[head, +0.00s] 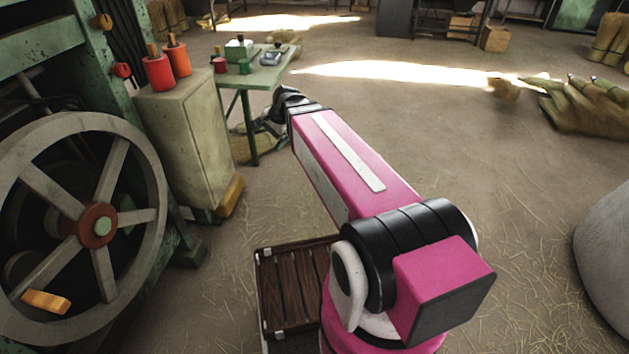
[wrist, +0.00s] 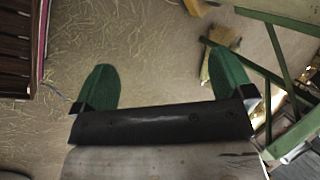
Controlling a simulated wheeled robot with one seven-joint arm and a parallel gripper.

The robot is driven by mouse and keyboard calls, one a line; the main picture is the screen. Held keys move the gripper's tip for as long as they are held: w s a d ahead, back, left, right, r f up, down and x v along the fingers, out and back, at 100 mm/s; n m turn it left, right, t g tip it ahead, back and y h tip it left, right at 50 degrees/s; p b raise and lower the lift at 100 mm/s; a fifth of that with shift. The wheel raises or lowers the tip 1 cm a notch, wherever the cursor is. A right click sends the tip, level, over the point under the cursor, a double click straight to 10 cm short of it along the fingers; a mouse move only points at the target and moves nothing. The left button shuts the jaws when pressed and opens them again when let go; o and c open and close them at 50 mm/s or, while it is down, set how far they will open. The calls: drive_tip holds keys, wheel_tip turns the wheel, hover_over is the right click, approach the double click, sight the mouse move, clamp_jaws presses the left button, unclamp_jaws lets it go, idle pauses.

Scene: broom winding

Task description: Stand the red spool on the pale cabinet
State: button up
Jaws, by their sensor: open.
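In the head view a red spool (head: 157,72) and an orange-red spool (head: 177,59) stand upright side by side on the pale cabinet (head: 203,140), each with a brown peg on top. The cabinet is beside the green machine at left. My gripper (wrist: 165,62) is open in the wrist view, its two green fingers wide apart with only bare floor between them. In the head view my arm reaches toward the green table, right of the cabinet, and its end is mostly hidden. Neither spool shows in the wrist view.
The green table (head: 262,82) holds a small green box, small red and green items and a grey object. A straw bundle (head: 252,147) lies under it. The big spoked wheel (head: 128,152) is at left.

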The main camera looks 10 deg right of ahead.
drive_tip(key=s+d+f+n+g+h, duration=0.3)
drive_tip(key=s+d+f+n, duration=0.6)
drive_tip(key=s+d+f, duration=0.3)
drive_tip(key=shift+s+d+f+n+h, duration=0.3)
drive_tip(key=shift+d+f+h, duration=0.05)
drive_tip(key=shift+d+h, duration=0.45)
